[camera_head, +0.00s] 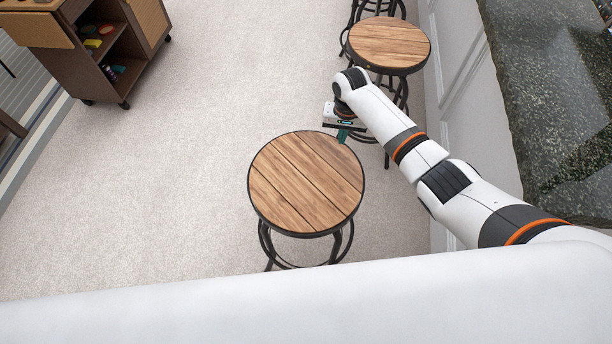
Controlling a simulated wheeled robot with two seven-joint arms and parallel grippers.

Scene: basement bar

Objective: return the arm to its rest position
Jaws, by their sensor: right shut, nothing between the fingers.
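My right arm comes in from the right edge and reaches up and to the left between two bar stools. My right gripper (343,134) is at its end, pointing down near the far right edge of the nearer stool. It is shut and holds nothing. I cannot tell how far it is from the stool's seat. My left gripper is not in view.
The nearer wooden stool (306,183) stands at the centre, with another stool (389,43) behind it. A dark speckled counter (545,100) runs along the right. A wheeled brown cabinet (125,70) stands at the upper left. The carpet (150,190) between is clear.

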